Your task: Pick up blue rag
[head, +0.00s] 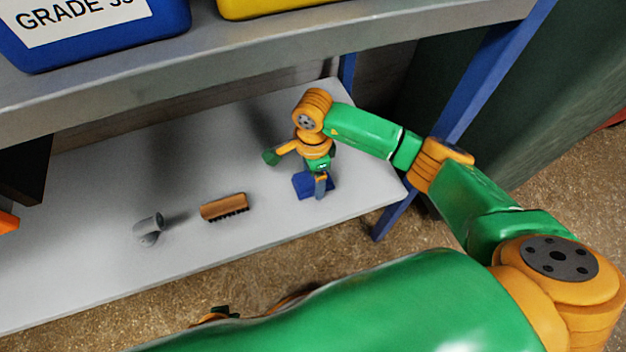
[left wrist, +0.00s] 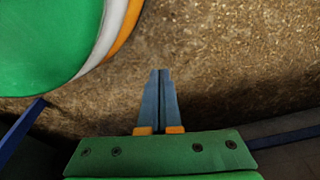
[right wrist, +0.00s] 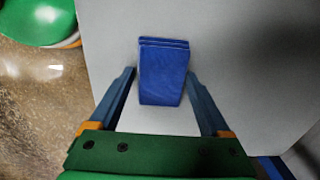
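The blue rag (head: 302,186) is a small folded block on the lower grey shelf, near its right end. In the right wrist view the rag (right wrist: 163,85) stands out between the two fingers of my right gripper (right wrist: 160,71). These fingers are apart, one on each side of the rag, with a visible gap on the right and little or none on the left. In the head view my right gripper (head: 321,184) points down at the rag and partly covers it. My left gripper (left wrist: 160,71) is shut and empty, above the brown floor.
A wooden brush (head: 225,207) and a grey cup-like part (head: 149,228) lie on the lower shelf (head: 100,270), left of the rag. The upper shelf (head: 250,65) overhangs it, with a blue bin (head: 150,38) and a yellow bin (head: 270,8). A blue post (head: 490,85) stands at right.

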